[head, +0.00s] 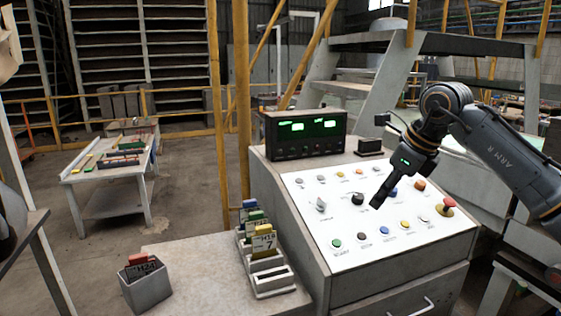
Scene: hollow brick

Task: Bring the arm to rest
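My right gripper (378,200) hangs from the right arm over the white sloping top of the control console (300,233). Its dark fingers point down and to the left and look closed together, with nothing visible between them. The tips appear near a black knob (358,198) and a blue button (392,192); I cannot tell how high above the panel they are. My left gripper is not in view.
A black box with green displays (306,134) stands on the console's back edge. A red emergency button (448,205) is at its right. A slotted rack (272,282) with coloured tags and a grey bin (146,285) stand left. A white table (100,172) is farther back.

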